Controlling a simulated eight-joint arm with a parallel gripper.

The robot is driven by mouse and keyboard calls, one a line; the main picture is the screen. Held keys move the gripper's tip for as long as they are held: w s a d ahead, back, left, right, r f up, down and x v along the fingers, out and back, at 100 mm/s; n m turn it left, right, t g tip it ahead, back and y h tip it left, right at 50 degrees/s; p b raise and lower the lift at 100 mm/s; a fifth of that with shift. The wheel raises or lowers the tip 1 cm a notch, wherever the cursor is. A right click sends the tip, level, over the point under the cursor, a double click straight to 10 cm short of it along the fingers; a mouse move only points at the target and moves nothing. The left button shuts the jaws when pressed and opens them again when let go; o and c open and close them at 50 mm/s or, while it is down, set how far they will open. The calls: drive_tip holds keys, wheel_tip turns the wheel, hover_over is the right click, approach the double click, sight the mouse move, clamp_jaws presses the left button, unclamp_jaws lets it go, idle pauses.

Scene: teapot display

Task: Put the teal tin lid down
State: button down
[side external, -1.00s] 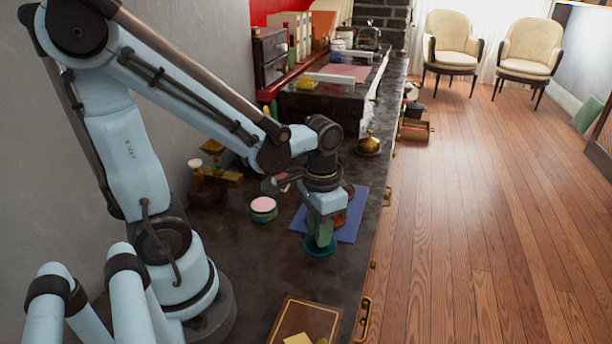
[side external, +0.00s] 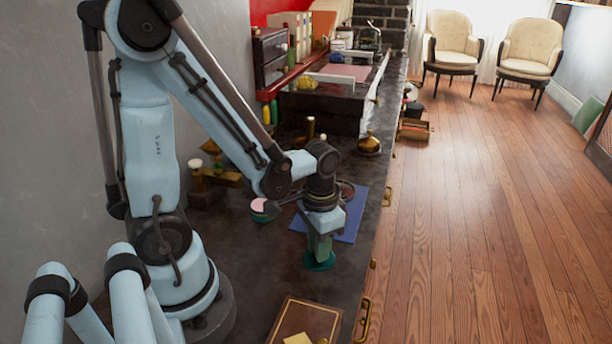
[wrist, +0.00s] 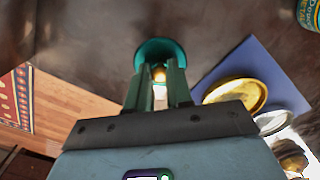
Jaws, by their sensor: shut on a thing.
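The teal tin lid (side external: 319,263) is a round teal disc low over the dark countertop, in front of the blue mat. It also shows in the wrist view (wrist: 160,47), at the tips of my gripper (wrist: 157,78). In the side view my gripper (side external: 319,248) points down and is shut on the lid. I cannot tell whether the lid touches the countertop. The open tin (side external: 262,211), teal with a pink top, stands left of the gripper, partly hidden by my arm. Part of a teal tin (wrist: 310,14) shows at the wrist view's upper right corner.
The blue mat (side external: 351,220) lies behind the gripper. In the wrist view a brass round piece (wrist: 237,92) rests on it. A brown board (side external: 300,322) with a yellow note lies at the front. The countertop's right edge (side external: 373,240) is near. Bare countertop lies left of the lid.

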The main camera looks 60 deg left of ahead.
drive_tip(key=c, duration=1)
unclamp_jaws()
drive_tip(key=shift+r, duration=0.1)
drive_tip(key=w+r+t, duration=0.1)
drive_tip(key=r+t, duration=0.1)
drive_tip(key=r, duration=0.2)
drive_tip(key=w+d+r+t, duration=0.1)
drive_tip(key=r+t, duration=0.1)
drive_tip(key=r, duration=0.2)
drive_tip(key=w+d+r+t, duration=0.1)
drive_tip(key=r+t, duration=0.2)
drive_tip(key=r, duration=0.1)
drive_tip(key=shift+r, duration=0.35)
